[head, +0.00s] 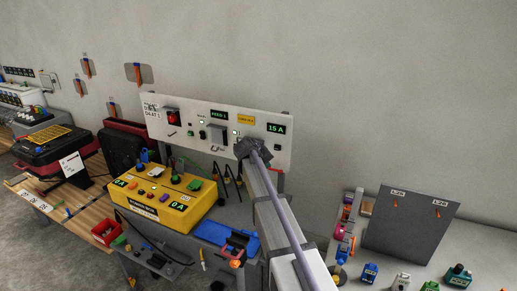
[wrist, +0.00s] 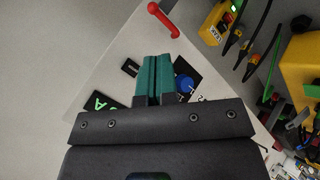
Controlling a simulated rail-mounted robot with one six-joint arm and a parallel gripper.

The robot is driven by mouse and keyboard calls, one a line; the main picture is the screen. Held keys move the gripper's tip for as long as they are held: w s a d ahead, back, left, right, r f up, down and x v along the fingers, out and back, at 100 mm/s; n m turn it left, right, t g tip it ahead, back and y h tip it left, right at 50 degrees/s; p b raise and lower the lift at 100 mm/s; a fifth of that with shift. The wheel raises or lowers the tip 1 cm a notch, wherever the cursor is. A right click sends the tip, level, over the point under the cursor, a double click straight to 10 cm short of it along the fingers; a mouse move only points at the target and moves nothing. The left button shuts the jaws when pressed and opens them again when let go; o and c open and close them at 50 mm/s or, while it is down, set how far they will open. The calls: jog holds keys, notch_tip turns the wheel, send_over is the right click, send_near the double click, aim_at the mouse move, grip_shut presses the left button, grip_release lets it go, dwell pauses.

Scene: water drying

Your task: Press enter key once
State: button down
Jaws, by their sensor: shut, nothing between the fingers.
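A white control panel (head: 212,143) stands against the wall in the head view, with green readouts, a yellow label and small buttons. My gripper (head: 250,146) is in front of the panel's right part and hides some of it. In the wrist view the panel face (wrist: 110,55) lies before my shut, empty gripper (wrist: 153,60) with its green fingertips. A round blue button (wrist: 184,84) on a black patch sits just right of the fingers. A small black piece (wrist: 130,68) is to their left. No enter marking is readable. I cannot tell whether the fingertips touch the panel.
A red handle (wrist: 163,20) sits at the panel's edge in the wrist view. A yellow box (head: 163,203) with knobs and cables is on the bench below the panel. A blue tray (head: 226,234) lies nearby. A grey board (head: 410,225) stands at the right.

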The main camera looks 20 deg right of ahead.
aim_at(277, 148)
jog(key=shift+d+f, duration=0.1)
jog(key=shift+w+d, duration=3)
jog(key=shift+d, duration=0.2)
jog(key=shift+w+d, duration=0.3)
jog(key=shift+w+d, duration=0.25)
dwell(0.5)
jog(key=shift+s, duration=0.1)
jog(key=shift+s+a, duration=0.45)
jog(key=shift+a, duration=0.1)
